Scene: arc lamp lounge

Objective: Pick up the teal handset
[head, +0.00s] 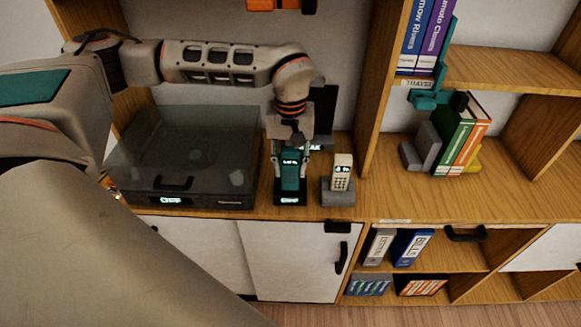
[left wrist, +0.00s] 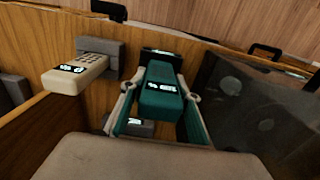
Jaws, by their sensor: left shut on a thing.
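The teal handset (head: 291,172) stands upright at its dark charging base (head: 290,198) on the wooden shelf. My left gripper (head: 291,165) comes down from above and is shut on the handset, one finger on each side. In the left wrist view the teal handset (left wrist: 160,92) sits between the two fingers of the gripper (left wrist: 158,100), its small lit display facing the camera. I cannot tell whether the handset still touches its base. My right gripper is not in view.
A cream handset (head: 342,172) stands in a grey base (head: 338,196) just to the right. A smoky turntable box (head: 185,160) is close on the left. A shelf upright (head: 383,90) rises to the right. Books (head: 455,138) stand further right.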

